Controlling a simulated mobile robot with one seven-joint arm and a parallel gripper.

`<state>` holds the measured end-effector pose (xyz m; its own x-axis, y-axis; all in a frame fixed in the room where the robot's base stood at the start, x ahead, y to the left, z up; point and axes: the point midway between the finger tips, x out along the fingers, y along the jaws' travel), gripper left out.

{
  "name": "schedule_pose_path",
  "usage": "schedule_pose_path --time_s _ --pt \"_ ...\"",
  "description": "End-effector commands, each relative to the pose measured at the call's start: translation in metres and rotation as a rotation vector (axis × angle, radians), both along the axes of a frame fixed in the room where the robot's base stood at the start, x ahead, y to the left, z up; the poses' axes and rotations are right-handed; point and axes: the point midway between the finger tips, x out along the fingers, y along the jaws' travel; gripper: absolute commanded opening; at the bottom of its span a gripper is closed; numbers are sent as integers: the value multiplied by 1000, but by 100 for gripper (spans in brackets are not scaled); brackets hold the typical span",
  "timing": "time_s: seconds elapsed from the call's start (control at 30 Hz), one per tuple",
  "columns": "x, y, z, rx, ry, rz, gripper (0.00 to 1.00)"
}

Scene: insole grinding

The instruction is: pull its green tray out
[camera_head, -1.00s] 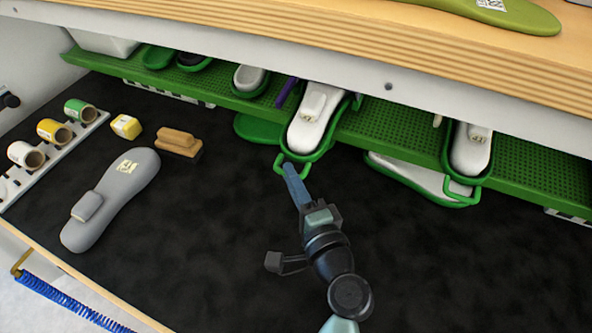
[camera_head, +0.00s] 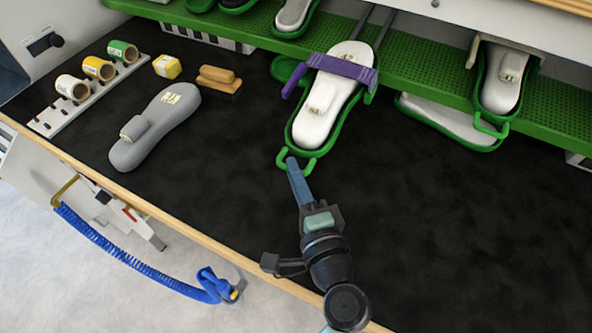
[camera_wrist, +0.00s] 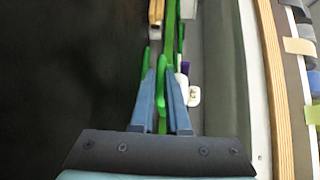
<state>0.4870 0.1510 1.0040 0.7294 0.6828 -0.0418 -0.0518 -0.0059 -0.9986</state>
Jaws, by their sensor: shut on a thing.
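The green tray (camera_head: 293,136) holds a white insole (camera_head: 309,121) with a white block on it, and sticks out from the green perforated shelf over the black worktop. A purple bar (camera_head: 344,69) crosses over its rear half. Two thin rails (camera_head: 380,29) show behind it. My gripper (camera_head: 292,165) is shut on the green loop handle (camera_head: 310,164) at the tray's front end. The wrist view shows the handle (camera_wrist: 162,98) between the two blue fingers. The fingers cover part of the handle.
A second green tray with a white insole (camera_head: 501,92) sits at the right on the green shelf (camera_head: 432,82). A grey insole (camera_head: 160,122), a brush (camera_head: 219,80), a yellow block (camera_head: 167,66) and several rolls lie left. The worktop (camera_head: 420,220) right of my gripper is clear.

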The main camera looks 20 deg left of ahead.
Motion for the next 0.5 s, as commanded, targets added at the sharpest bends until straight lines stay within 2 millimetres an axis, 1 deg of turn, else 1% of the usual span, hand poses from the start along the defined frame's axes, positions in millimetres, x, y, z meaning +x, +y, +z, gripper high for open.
schedule_pose_path --time_s 0.27,0.3,0.37,0.4,0.43,0.5 --pt "0 -1 0 0 0 -2 0" --pt "0 -1 0 0 0 -2 21" --pt "0 -1 0 0 0 -2 31" --pt "0 -1 0 0 0 -2 39" --pt "0 -1 0 0 0 -2 42" --pt "0 -1 0 0 0 -1 42"
